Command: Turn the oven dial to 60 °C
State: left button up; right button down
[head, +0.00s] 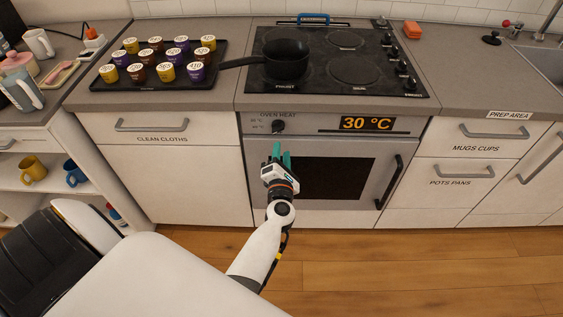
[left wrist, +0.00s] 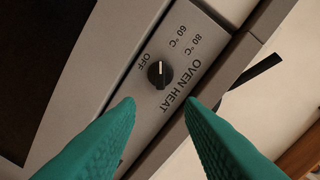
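The oven dial (head: 278,126) is a small dark round knob at the upper left of the oven front, under the words OVEN HEAT. In the left wrist view the dial (left wrist: 160,74) has a white mark pointing up in the picture, between the OFF and 60 °C labels. The oven display (head: 367,123) reads 30 °C. My left gripper (head: 281,148) is in front of the oven just below the dial. In the wrist view its teal fingers (left wrist: 160,102) are open and empty, with the dial beyond the gap. My right gripper is not in view.
The oven door handle (head: 390,182) is at the door's right side. A black pan (head: 287,62) stands on the cooktop (head: 335,84). A dark tray (head: 110,84) of labelled pods lies on the left counter. The wooden floor (head: 410,262) before the oven is clear.

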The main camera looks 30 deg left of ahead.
pick_arm(q)
jog(key=shift+v, duration=1.65)
jog(key=shift+f, duration=0.1)
jog(key=s+d+f+m+g+h, duration=0.1)
jog(key=s+d+f+m+h, duration=0.3)
jog(key=f+m, duration=0.5)
jog(key=s+d+f+m+g+h, duration=0.1)
jog(key=d+f+m+h, duration=0.4)
jog(key=f, duration=0.6)
jog(key=s+d+f+m+g+h, duration=0.1)
jog(key=s+f+m+g, duration=0.1)
jog(key=s+f+m, duration=0.4)
jog(key=s+d+f+m+g, duration=0.2)
jog(key=s+f+m+g, duration=0.15)
jog(key=s+f, duration=0.35)
jog(key=s+a+f+m+g, duration=0.2)
jog(key=s+f+m, duration=0.1)
jog(key=s, duration=0.5)
jog(key=s+a+f+m+g, duration=0.2)
jog(key=s+f+m, duration=0.2)
jog(key=s, duration=0.4)
jog(key=s+a+f+m+g, duration=0.1)
jog(key=s+f+m+g, duration=0.2)
jog(key=s, duration=0.6)
jog(key=shift+a+f+y, duration=0.4)
